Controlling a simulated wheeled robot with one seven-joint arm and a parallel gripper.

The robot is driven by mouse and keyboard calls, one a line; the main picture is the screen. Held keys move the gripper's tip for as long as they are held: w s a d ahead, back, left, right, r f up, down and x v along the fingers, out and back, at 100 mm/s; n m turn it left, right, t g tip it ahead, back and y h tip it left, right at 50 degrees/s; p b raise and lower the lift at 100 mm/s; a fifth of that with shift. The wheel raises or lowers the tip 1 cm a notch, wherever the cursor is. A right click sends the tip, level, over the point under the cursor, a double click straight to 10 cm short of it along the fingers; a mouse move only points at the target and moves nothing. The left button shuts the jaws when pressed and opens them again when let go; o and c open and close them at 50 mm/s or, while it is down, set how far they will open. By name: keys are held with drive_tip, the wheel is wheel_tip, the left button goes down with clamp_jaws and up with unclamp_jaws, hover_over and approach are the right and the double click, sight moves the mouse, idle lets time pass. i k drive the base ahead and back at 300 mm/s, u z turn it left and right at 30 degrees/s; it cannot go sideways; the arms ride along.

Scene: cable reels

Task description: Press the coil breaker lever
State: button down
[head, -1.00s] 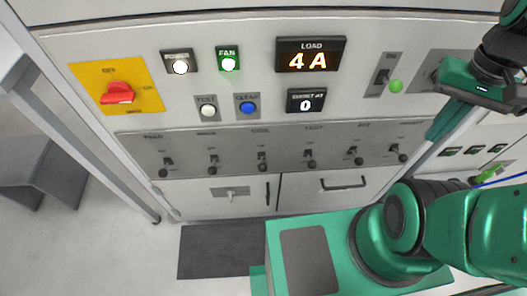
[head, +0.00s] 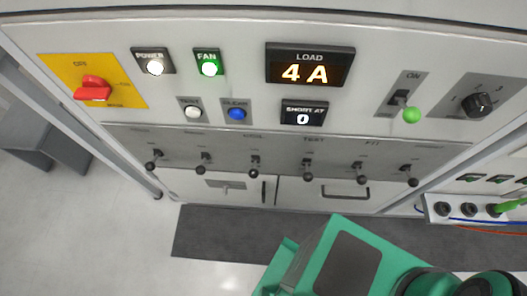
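A grey strip (head: 230,150) across the panel carries a row of several small toggle levers with dark ball knobs. The label above the third lever from the left appears to read COIL; this coil breaker lever (head: 254,167) has its knob hanging toward the bottom of the picture, like its neighbours. The lever to its right (head: 307,170) sits under a label that looks like TEST. The other labels are too small to read surely. My gripper is outside the picture, and nothing touches the levers.
Above the strip are a red rotary switch (head: 93,88), lit POWER (head: 154,64) and FAN (head: 208,65) buttons, a LOAD display (head: 309,67) reading 4 A, and a green-tipped ON lever (head: 409,113). A black knob (head: 478,104) is at right. Drawers lie below.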

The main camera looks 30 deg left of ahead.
sight(254, 173)
drive_tip(key=u, duration=0.25)
drive_tip(key=k, duration=0.2)
drive_tip(key=u, duration=1.25)
